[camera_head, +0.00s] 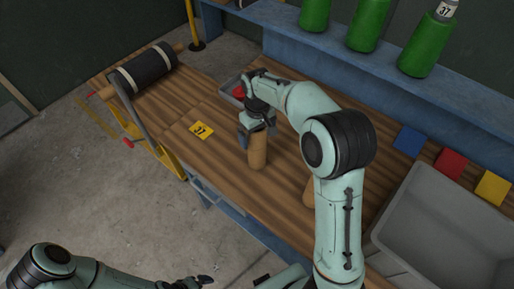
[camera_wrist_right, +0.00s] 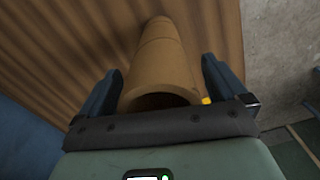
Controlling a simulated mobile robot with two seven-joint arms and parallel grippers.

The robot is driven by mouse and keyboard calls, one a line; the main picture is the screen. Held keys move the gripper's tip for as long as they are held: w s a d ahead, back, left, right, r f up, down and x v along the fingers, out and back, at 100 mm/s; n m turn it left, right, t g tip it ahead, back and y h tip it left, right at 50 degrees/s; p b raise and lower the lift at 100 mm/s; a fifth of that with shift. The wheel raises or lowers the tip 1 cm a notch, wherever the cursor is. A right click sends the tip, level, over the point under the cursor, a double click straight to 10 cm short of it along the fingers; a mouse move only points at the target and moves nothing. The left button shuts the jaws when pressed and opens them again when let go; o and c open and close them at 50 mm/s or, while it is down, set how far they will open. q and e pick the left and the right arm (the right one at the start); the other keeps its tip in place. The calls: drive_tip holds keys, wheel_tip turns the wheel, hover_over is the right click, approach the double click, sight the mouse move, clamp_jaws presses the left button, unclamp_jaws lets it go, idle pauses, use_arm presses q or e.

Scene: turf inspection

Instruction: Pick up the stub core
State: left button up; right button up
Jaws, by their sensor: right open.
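A brown cardboard core (camera_head: 258,152) stands upright on the wooden bench, below my right gripper (camera_head: 257,128). In the right wrist view the core (camera_wrist_right: 163,65) lies between the two open blue fingers, its hollow end facing the camera. A gap shows beside the fingers, so it is not gripped. A second brown core (camera_head: 309,188) is mostly hidden behind my right arm. I cannot tell from its visible part how long it is. My left gripper (camera_head: 188,284) is low at the bottom edge, away from the bench, and its jaws are unclear.
A grey bin (camera_head: 400,215) stands at the bench's right. Blue (camera_head: 409,141), red (camera_head: 451,163) and yellow (camera_head: 492,187) squares lie behind it. A yellow tag (camera_head: 201,130) is left of the core. A black roll (camera_head: 143,68) is at the far left; green cones (camera_head: 369,25) stand on a shelf.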

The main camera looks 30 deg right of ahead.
drive_tip(key=c, duration=1.6)
drive_tip(key=shift+r, duration=0.1)
